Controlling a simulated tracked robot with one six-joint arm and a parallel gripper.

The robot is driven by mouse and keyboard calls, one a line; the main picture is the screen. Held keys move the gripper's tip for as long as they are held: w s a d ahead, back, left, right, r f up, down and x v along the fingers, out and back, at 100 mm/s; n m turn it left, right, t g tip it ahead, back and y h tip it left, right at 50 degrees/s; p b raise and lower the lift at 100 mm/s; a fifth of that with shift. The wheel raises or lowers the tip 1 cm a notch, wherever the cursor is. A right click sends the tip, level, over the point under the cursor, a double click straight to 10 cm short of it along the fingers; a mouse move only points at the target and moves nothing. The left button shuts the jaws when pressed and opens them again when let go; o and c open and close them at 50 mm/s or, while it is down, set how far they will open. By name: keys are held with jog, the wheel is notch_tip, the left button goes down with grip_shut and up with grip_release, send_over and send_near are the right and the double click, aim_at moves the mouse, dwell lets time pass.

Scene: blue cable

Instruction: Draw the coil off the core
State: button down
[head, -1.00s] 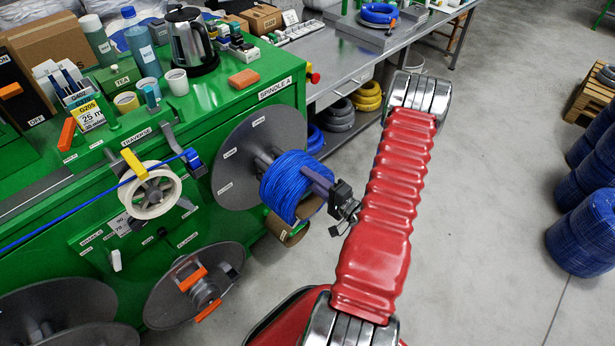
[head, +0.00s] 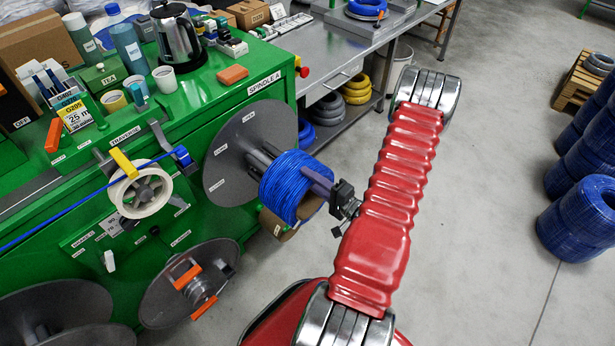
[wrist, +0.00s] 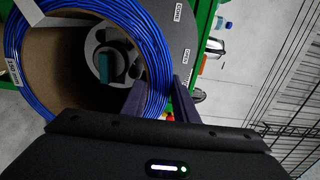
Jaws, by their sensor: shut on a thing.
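The blue cable coil (head: 286,185) hangs in front of the grey spindle flange (head: 226,165), with a gap between them. Dark core pieces (head: 258,158) show in that gap; whether their ends still sit inside the coil is hidden. My gripper (wrist: 160,100) is shut on the right side of the coil, one purple finger inside the ring and one outside. In the wrist view the coil (wrist: 160,60) is a ring with a brown inner surface, and the core (wrist: 118,62) shows through its hole, right of centre.
The traverse wheel (head: 140,190) with the blue strand stands left, above a lower reel (head: 190,285). A steel bench (head: 350,60) is behind. Open floor (head: 470,240) lies to the right; blue coils (head: 580,220) stand beyond.

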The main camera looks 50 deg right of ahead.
jog(key=s, duration=1)
jog(key=shift+d, duration=0.15)
dwell(1.8)
jog(key=shift+r, duration=0.1)
